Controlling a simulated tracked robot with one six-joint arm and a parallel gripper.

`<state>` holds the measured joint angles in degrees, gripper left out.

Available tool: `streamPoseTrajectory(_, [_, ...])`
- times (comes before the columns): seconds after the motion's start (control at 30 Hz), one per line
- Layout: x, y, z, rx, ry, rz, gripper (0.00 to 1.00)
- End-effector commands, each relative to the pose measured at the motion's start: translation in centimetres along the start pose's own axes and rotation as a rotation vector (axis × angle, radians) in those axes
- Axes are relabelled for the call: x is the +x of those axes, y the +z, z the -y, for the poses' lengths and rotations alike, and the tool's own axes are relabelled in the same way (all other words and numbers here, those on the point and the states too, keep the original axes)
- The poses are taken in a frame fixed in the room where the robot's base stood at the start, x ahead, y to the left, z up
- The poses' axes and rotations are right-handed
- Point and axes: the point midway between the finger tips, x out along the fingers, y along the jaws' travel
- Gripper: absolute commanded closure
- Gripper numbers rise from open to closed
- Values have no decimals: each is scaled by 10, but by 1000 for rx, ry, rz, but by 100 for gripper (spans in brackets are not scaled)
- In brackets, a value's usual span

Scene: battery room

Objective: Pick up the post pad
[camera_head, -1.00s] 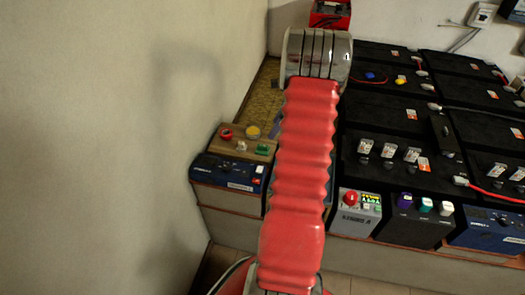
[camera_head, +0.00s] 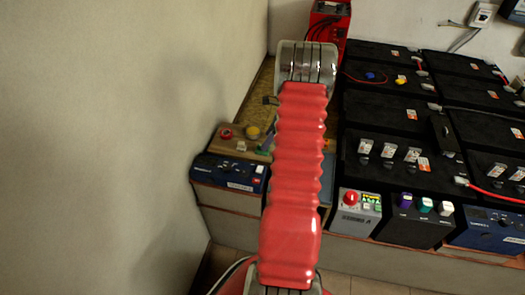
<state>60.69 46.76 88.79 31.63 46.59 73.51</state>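The post pad is probably one of these small pieces, but I cannot tell which. My red ribbed arm rises in front of the bench, just right of the board. My gripper is hidden behind the arm; only a small dark part of it may show at the arm's left edge. Its fingers and anything in them cannot be seen.
Black batteries (camera_head: 385,110) with terminals and cables fill the bench to the right. A red box-shaped unit (camera_head: 328,20) stands behind the arm. A grey box with a red button (camera_head: 358,212) sits at the front. A bare wall (camera_head: 100,130) closes the left side.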

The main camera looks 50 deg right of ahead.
Motion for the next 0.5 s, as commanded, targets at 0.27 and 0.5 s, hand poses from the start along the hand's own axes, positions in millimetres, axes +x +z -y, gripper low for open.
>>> streamPoseTrajectory(0.27, [7, 0, 0, 0, -1, 0, 41])
streamPoseTrajectory(0.5, [11, 0, 0, 0, 1, 0, 41])
